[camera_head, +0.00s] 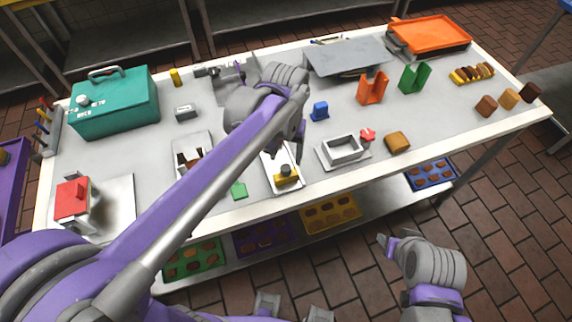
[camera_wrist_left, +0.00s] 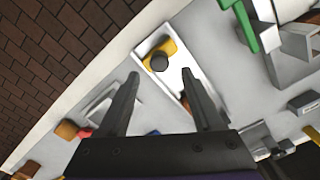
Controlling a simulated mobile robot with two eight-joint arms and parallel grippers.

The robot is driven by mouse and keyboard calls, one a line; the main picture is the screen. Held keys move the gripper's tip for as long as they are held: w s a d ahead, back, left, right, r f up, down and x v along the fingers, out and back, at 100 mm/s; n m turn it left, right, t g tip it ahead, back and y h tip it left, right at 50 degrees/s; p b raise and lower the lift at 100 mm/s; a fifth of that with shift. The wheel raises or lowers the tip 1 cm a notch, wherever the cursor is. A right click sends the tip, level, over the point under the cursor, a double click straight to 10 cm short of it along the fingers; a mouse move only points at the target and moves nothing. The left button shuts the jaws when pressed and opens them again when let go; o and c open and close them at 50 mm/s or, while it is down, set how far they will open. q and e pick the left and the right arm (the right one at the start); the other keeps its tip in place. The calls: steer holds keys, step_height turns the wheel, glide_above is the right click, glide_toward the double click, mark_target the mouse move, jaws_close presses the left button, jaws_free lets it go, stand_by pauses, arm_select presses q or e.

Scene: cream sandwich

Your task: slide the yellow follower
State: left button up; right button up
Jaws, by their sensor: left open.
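The yellow follower (camera_head: 286,180) is a small block with a black knob. It sits at the front end of a narrow white channel tray (camera_head: 270,177) near the table's front edge. In the left wrist view, the follower (camera_wrist_left: 167,45) shows beyond the fingertips, inside the tray (camera_wrist_left: 180,62). Something brown (camera_wrist_left: 185,103) lies farther along the tray, partly behind a finger. My left gripper (camera_wrist_left: 160,74) is open and empty above the tray, apart from the follower; in the head view my arm partly hides it. My right gripper (camera_head: 388,243) is off the table's front side, its jaw opening unclear.
A green piece (camera_head: 239,190) lies left of the tray. A white frame box (camera_head: 343,148), a red piece (camera_head: 367,135) and a brown block (camera_head: 397,142) are to the right. A blue block (camera_head: 319,111) stands behind. The table's front edge is close.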

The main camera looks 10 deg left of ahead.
mark_target(286, 167)
arm_select(q)
step_height(286, 167, down, 5)
stand_by(0.3)
jaws_close()
stand_by(1.4)
